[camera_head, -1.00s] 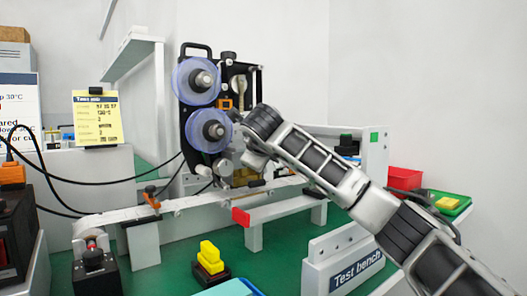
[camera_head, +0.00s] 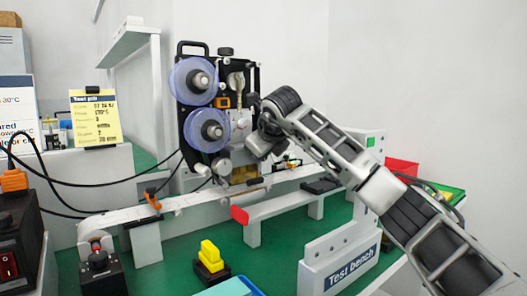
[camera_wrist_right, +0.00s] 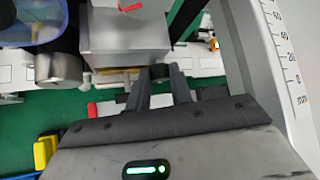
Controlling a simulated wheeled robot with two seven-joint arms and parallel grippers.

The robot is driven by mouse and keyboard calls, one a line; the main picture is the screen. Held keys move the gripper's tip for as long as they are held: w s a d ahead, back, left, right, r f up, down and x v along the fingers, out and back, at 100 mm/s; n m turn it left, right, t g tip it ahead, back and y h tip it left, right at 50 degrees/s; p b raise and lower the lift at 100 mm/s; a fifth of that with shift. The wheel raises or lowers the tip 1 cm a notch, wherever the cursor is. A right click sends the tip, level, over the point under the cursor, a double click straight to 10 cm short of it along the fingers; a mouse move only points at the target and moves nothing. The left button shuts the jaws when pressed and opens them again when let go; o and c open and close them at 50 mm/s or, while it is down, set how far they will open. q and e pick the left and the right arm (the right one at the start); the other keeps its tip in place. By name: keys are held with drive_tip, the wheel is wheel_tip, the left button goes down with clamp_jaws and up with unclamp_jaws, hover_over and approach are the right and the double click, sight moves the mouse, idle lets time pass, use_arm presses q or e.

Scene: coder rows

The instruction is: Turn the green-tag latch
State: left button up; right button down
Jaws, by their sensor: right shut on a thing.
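The coder (camera_head: 251,98), a black-framed machine with two clear blue reels, stands at the back middle of the bench. My right gripper (camera_head: 262,150) is at its lower right side in the head view. In the right wrist view the gripper (camera_wrist_right: 160,82) is shut on a small dark part (camera_wrist_right: 160,70) just below a metal block (camera_wrist_right: 125,38) with a red mark. I cannot tell whether this part is the green-tag latch; no green tag shows on it. A green square (camera_head: 371,142) shows on a white housing farther right. My left gripper is not in view.
A white rail (camera_head: 180,202) runs below the coder. A red-ended white stand (camera_head: 278,206), a yellow block (camera_head: 210,254) and a Test bench sign (camera_head: 350,270) stand in front. A red bin (camera_head: 402,170) is behind my arm. Green bench top lies clear between them.

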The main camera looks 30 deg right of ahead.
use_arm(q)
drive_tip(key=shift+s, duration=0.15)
use_arm(e)
drive_tip(key=c, duration=1.3)
unclamp_jaws()
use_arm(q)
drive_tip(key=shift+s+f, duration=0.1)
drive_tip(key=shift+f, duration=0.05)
use_arm(e)
drive_tip(key=shift+o, duration=0.2)
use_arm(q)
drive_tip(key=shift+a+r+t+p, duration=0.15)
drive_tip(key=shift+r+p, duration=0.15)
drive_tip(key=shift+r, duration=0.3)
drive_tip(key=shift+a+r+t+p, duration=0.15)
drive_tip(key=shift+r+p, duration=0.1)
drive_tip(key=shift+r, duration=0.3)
use_arm(e)
drive_tip(key=v, duration=1.6)
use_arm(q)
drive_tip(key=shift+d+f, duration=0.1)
use_arm(e)
drive_tip(key=shift+a+f, duration=0.1)
